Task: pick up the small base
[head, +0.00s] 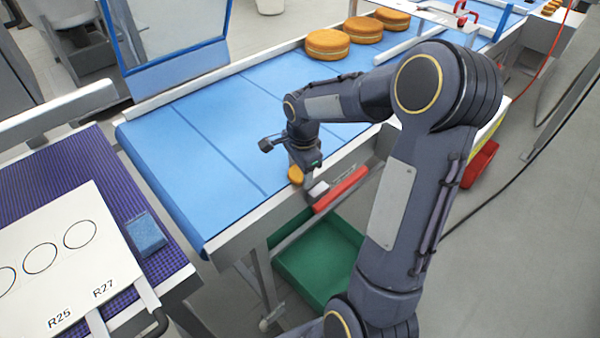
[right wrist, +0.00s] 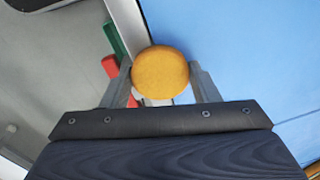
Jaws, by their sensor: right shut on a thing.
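The small base (head: 296,174) is a round, golden-brown cake layer at the near edge of the blue conveyor belt. My right gripper (head: 302,172) points down over it and partly hides it. In the right wrist view the small base (right wrist: 160,73) sits between the two fingers of my right gripper (right wrist: 163,82), which are shut on its sides. I cannot tell whether it touches the belt. My left gripper is not in view.
Several larger round cakes (head: 327,44) stand on the far part of the blue belt (head: 200,150). A green bin (head: 318,262) and a red bar (head: 341,190) are by the belt's near side. A white board with circles (head: 60,262) and a blue sponge-like block (head: 146,234) lie at left.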

